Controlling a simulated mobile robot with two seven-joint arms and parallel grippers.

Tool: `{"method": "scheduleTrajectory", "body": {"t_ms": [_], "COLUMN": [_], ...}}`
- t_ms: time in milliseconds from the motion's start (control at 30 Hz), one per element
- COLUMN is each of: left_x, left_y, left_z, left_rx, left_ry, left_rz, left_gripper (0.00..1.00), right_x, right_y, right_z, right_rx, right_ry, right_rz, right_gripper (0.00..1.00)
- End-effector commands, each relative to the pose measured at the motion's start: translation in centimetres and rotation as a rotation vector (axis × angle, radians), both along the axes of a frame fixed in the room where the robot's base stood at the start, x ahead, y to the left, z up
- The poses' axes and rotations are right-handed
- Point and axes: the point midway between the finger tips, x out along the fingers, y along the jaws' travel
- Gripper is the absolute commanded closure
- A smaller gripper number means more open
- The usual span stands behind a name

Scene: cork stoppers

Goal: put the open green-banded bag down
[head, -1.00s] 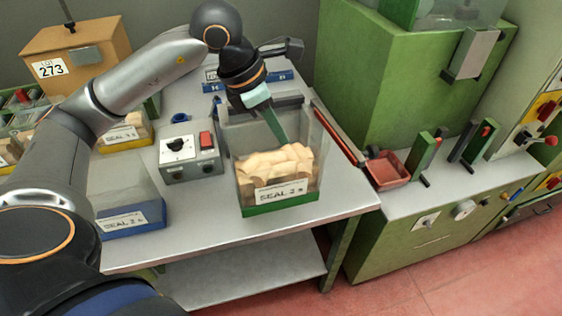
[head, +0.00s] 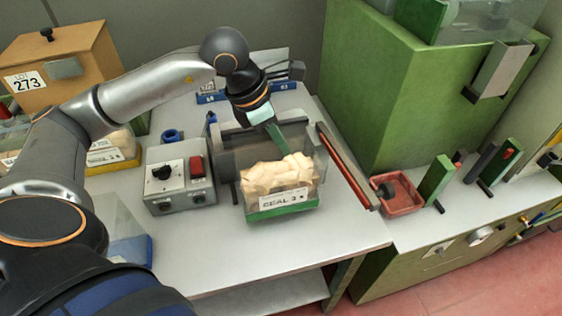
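The open green-banded bag (head: 283,206) is clear, with a green band at its bottom, a "SEAL 2 s" label and pale cork stoppers inside. It is close in front of the dark bar of the sealer (head: 228,150), over the grey bench, slightly turned. Whether its bottom touches the bench is hard to tell. My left gripper (head: 275,136) reaches down to the bag's upper back edge and appears shut on its wall; one greenish finger shows, the other is hidden. My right gripper is out of view.
A grey control box (head: 180,180) with a dial and red switch stands left of the bag. A blue-banded bag (head: 128,248) is partly behind my arm. The bench front (head: 290,250) is clear.

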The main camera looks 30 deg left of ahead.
Motion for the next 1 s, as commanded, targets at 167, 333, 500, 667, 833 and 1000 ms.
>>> {"method": "scheduleTrajectory", "body": {"t_ms": [167,333,500,667,833,1000], "left_x": [0.0,0.0,0.1,0.1,0.0,0.0], "left_y": [0.0,0.0,0.0,0.0,0.0,0.0], "left_z": [-1.4,-3.7,-4.8,-4.8,-5.0,-5.0], "left_rx": [-0.001,0.0,-0.001,0.0,0.0,0.0], "left_ry": [-0.001,0.001,-0.003,-0.004,-0.002,-0.002], "left_rz": [0.0,0.0,-0.001,0.0,-0.001,-0.001], "left_gripper": [1.0,1.0,1.0,1.0,0.87,0.68], "right_x": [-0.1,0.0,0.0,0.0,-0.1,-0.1], "right_y": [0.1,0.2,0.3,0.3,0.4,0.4], "right_z": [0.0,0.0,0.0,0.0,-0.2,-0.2], "right_rx": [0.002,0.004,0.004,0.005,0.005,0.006], "right_ry": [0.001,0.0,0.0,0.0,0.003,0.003], "right_rz": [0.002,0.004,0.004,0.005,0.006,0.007], "right_gripper": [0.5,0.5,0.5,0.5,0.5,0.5]}}
